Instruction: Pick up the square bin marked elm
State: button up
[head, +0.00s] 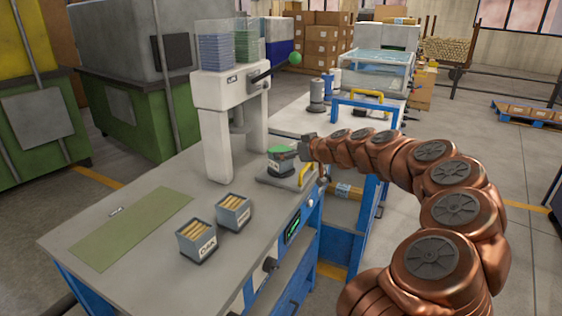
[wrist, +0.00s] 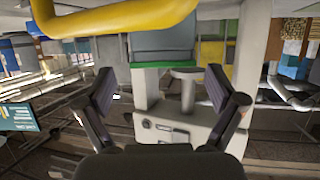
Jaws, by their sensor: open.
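A small grey square bin with a green top (head: 280,163) stands on the press base plate. Its label is too small to read. In the wrist view, which is upside down, the grey bin (wrist: 162,45) shows beyond my fingers with its green edge downward. My gripper (head: 306,147) is beside this bin at its right; in the wrist view its fingers (wrist: 163,88) are spread apart with nothing between them. A second square bin (head: 233,218) of light wood pieces stands nearer on the table, its label unclear. A third bin (head: 196,246) is marked OAK.
A white press (head: 215,130) with a green-knobbed lever (head: 294,59) rises behind the bin. A yellow handle (head: 306,174) stands close to my gripper and crosses the wrist view. A green mat (head: 130,230) lies bare at the table's left. Another bench stands behind.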

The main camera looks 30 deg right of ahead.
jog(key=shift+p+x, duration=0.3)
jog(key=shift+x, duration=1.8)
jog(key=shift+a+f, duration=0.15)
jog(key=shift+a, duration=0.05)
jog(key=c, duration=1.5)
